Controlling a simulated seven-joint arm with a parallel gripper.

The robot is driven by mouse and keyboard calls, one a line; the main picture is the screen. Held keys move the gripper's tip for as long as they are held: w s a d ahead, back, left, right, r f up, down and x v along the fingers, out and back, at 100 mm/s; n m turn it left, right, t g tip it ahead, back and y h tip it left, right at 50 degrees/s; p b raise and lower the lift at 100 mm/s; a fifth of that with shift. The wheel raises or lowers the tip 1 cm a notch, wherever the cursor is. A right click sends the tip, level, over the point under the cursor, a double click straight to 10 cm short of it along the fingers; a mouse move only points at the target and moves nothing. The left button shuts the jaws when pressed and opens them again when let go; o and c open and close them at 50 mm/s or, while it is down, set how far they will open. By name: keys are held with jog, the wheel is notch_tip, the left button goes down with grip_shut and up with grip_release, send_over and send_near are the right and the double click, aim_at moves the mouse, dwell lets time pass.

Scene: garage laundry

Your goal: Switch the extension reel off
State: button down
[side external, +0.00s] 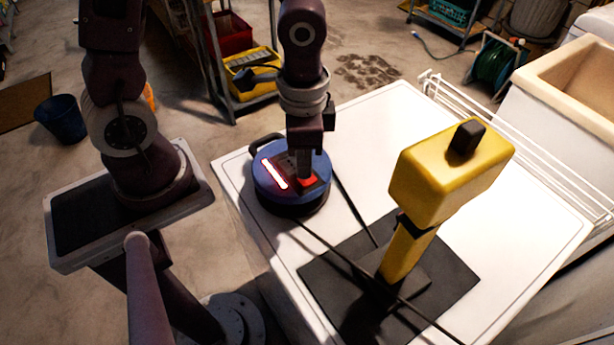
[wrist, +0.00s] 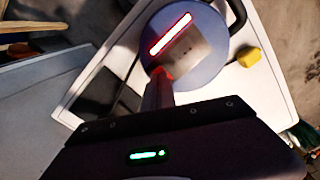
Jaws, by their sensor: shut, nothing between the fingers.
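The extension reel (side external: 262,190) is a round blue drum with a dark handle, lying flat on the white table top. A bright bar (side external: 273,173) with a red glow is lit on its top. A red switch (side external: 308,182) sits beside the bar. My gripper (side external: 304,175) points down over the reel with its fingers shut and empty, the tips at or just above the switch; contact cannot be told. In the wrist view the reel (wrist: 210,65) and lit bar (wrist: 170,33) show beyond my gripper (wrist: 160,80), which hides most of the switch behind a red glow.
A tall yellow device (side external: 445,175) with a black knob stands on a black mat (side external: 335,275) to the right. Dark cables (side external: 330,247) cross the white table top (side external: 375,120). A white wire rack (side external: 520,145) and a basin (side external: 570,75) are beyond the table's right edge.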

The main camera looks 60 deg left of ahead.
jog(key=shift+f, duration=0.9)
dwell(0.3)
notch_tip(320, 180, up, 7)
dwell(0.5)
notch_tip(320, 180, up, 8)
jog(key=n+t, duration=0.3)
send_over(303, 181)
jog(key=s+a, duration=0.3)
jog(key=a, duration=0.1)
jog(key=s+a+r+n+t, duration=0.2)
jog(key=s+r+n, duration=0.1)
jog(key=s+r, duration=0.1)
jog(key=shift+s+r+t, duration=0.15)
jog(key=shift+s+t, duration=0.15)
jog(key=shift+s, duration=0.05)
